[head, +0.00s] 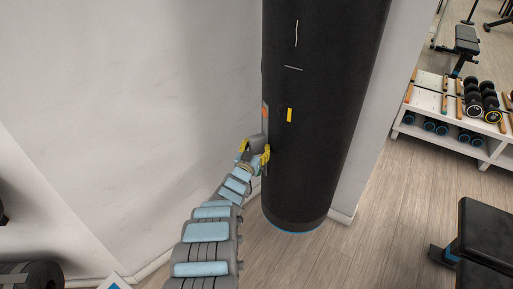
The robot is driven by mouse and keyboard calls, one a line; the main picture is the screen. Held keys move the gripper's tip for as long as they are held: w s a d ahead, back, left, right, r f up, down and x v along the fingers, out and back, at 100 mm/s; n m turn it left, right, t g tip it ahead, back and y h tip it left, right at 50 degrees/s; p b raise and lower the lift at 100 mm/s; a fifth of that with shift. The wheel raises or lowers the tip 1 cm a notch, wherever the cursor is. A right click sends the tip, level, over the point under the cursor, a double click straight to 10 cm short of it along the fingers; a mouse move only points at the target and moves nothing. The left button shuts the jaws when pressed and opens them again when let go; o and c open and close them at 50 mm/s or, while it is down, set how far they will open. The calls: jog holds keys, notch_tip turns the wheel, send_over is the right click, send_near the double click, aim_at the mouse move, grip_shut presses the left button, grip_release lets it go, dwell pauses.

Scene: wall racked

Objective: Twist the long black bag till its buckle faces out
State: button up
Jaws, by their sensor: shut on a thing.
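The long black bag (325,110) hangs upright in the middle of the head view, its top out of frame. It has a blue ring at its bottom, a yellow tab and thin pale lines on its front. A narrow grey strip with an orange patch (264,112) shows edge-on at its left side; I cannot tell for sure if this is the buckle. My gripper (265,156), with yellow fingers, is at the bag's left edge, just below the orange patch. It is shut on a part of the bag there; the fingers hide which part.
A pale wall stands close behind and left of the bag. A white rack (432,112) with dumbbells is at the right. A black bench (485,240) stands at lower right, and a dark weight plate (30,276) lies at lower left. The wooden floor between bag and bench is clear.

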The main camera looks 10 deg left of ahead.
jog(key=shift+d+f+h, duration=0.3)
jog(key=shift+d+f, duration=0.05)
jog(key=shift+d, duration=0.4)
jog(key=o, duration=0.7)
jog(key=shift+w, duration=0.1)
jog(key=shift+a+r, duration=0.1)
jog(key=shift+r, duration=0.1)
jog(key=shift+s+r, duration=0.15)
jog(key=shift+s, duration=0.7)
jog(key=shift+s+a+r, duration=0.15)
jog(key=shift+s+r, duration=0.1)
jog(key=shift+s, duration=0.3)
jog(key=shift+s+a+f, duration=0.15)
jog(key=shift+s+a, duration=0.35)
jog(key=shift+s, duration=0.2)
jog(key=shift+s+a, duration=0.4)
jog(key=shift+s, duration=0.3)
jog(key=shift+s+a+f, duration=0.1)
jog(key=shift+s+a, duration=0.15)
jog(key=shift+s, duration=0.8)
jog(key=shift+s+a+r, duration=0.1)
jog(key=shift+s+a, duration=0.2)
jog(key=shift+s, duration=0.75)
jog(key=shift+s+a+f, duration=0.1)
jog(key=shift+s+a, duration=0.15)
jog(key=shift+s, duration=0.8)
